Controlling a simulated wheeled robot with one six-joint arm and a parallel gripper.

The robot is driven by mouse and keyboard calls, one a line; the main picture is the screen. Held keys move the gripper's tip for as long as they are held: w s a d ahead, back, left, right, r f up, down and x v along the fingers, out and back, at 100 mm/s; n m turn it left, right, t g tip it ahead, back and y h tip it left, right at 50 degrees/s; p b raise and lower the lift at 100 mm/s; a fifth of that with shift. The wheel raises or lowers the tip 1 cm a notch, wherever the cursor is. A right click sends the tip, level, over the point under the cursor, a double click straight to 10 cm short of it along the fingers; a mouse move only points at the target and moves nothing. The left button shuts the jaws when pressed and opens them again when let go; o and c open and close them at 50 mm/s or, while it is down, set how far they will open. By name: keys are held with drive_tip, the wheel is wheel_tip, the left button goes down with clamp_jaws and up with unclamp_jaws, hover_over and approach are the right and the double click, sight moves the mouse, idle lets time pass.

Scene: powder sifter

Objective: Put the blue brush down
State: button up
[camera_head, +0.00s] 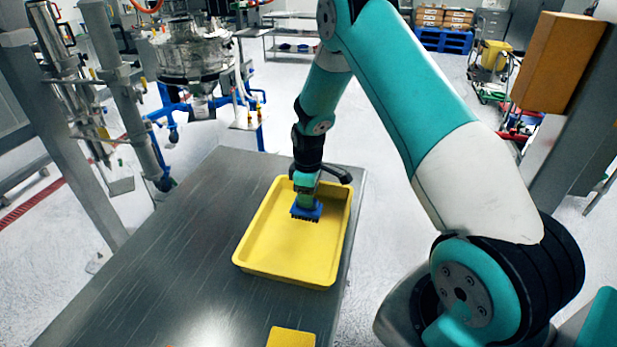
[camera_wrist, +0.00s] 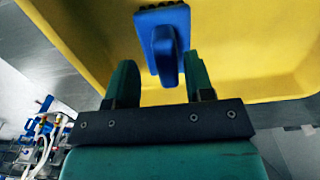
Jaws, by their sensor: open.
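The blue brush (camera_head: 306,212) is in the far part of the yellow tray (camera_head: 262,240), bristles down. In the wrist view, the brush (camera_wrist: 165,36) has its handle pointing toward the gap between my fingers. My gripper (camera_head: 306,190) is directly above the brush in the head view. In the wrist view, my gripper (camera_wrist: 160,80) has its two green fingers apart, one on each side of the handle, with space between each finger and the handle. I cannot tell exactly whether the bristles touch the tray floor (camera_wrist: 245,45).
The tray stands on a steel table (camera_head: 170,255) with bare surface to its left. A yellow block or sponge (camera_head: 291,337) lies at the table's near edge. A metal sifter machine (camera_head: 190,55) stands beyond the table at the back left.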

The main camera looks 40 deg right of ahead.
wheel_tip(320, 180, up, 10)
drive_tip(key=b, duration=0.3)
drive_tip(key=s+a+r+y, duration=0.1)
drive_tip(key=s+a+r, duration=0.5)
drive_tip(key=a+r, duration=0.45)
drive_tip(key=s+a+r+y, duration=0.1)
drive_tip(key=s+a+r, duration=0.1)
drive_tip(key=s+a, duration=0.4)
drive_tip(key=s+a+r+y, duration=0.2)
drive_tip(key=s+a, duration=0.5)
drive_tip(key=s, duration=0.9)
drive_tip(key=shift+a+r+m, duration=0.3)
drive_tip(key=shift+r+m, duration=0.05)
drive_tip(key=shift+m, duration=0.05)
